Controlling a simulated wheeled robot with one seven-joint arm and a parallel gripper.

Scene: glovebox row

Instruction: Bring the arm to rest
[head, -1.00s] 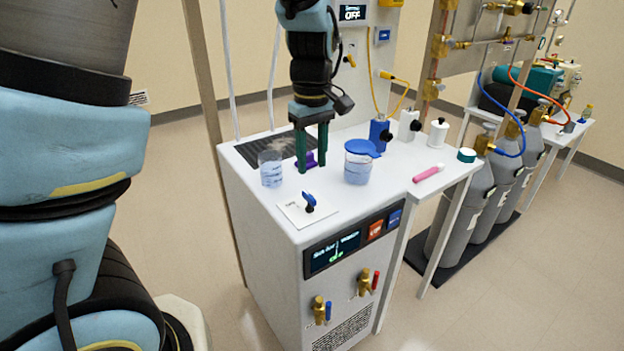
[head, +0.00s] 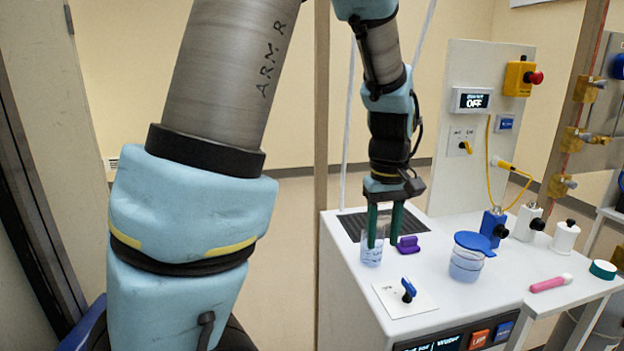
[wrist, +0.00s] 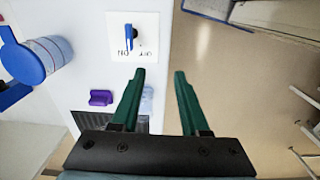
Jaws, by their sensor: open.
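My gripper (head: 383,246) has two dark green fingers pointing down, apart, with nothing held between them. In the head view it hangs over the left side of the white cabinet top (head: 335,250), with the clear beaker (head: 371,252) partly hidden behind its fingers. In the wrist view the gripper (wrist: 158,74) is open. A bit of the beaker (wrist: 147,97) shows beside the left finger there, and bare floor lies beyond the right finger.
A purple piece (head: 408,245), a blue-lidded beaker (head: 466,262) and a blue switch on a plate (head: 408,291) stand on the top. A panel (head: 480,130) with an OFF display rises behind. Bare floor (wrist: 240,80) lies beside the cabinet in the wrist view.

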